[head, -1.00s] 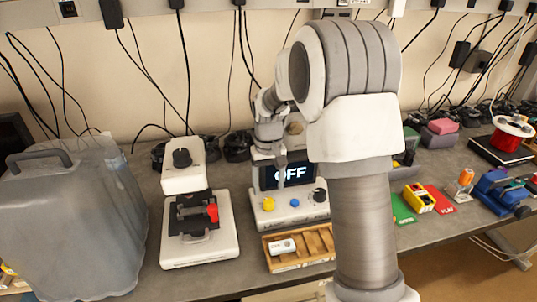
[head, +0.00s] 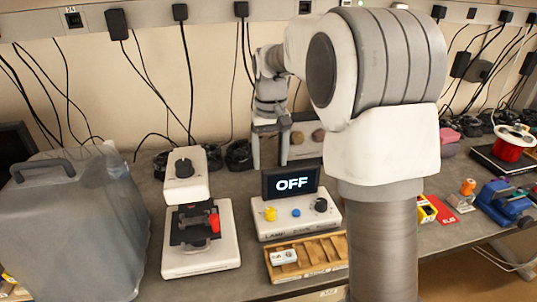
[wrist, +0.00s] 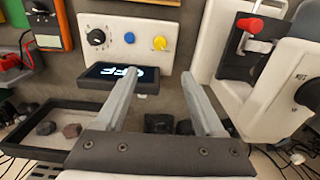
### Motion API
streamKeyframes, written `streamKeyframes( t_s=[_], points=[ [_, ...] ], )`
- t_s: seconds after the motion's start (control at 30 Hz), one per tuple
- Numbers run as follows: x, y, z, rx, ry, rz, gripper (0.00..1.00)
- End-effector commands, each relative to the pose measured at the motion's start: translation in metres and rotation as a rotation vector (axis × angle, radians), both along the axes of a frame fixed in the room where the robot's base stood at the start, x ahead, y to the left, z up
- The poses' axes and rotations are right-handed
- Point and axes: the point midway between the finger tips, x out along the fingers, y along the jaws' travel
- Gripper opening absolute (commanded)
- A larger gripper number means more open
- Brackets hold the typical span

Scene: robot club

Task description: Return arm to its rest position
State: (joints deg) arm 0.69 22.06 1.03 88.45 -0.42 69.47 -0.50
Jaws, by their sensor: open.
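My gripper (head: 270,166) hangs fingers-down behind the lamp control box (head: 298,220), clear of its black screen reading OFF (head: 291,183). In the wrist view my gripper (wrist: 160,80) has its two grey fingers spread apart with nothing between them. The same screen (wrist: 112,74) shows upside down beside the left finger, and the box's panel with a black knob, a blue button and a yellow button (wrist: 128,38) lies beyond the fingertips. My arm's upper links stand large in the right half of the head view and hide part of the bench.
A white device with a red lever (head: 200,243) stands left of the box, and a translucent canister (head: 75,225) at far left. A wooden compartment tray (head: 325,252) holds a small white item (head: 284,257). A stone tray (wrist: 62,150) lies lower left in the wrist view. Cables hang behind.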

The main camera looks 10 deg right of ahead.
Motion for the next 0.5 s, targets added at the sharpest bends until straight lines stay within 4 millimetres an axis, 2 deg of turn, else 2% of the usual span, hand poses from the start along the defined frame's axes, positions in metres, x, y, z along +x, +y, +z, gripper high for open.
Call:
streamKeyframes(
  t_s=[0.17, 0.27, 0.5],
  points=[
    [-0.012, 0.0, 0.013, -0.001, -0.025, -0.001, 0.7],
    [-0.032, 0.0, 0.03, -0.002, -0.064, -0.002, 0.7],
    [-0.095, 0.0, 0.065, -0.003, -0.174, -0.005, 0.7]
  ],
)
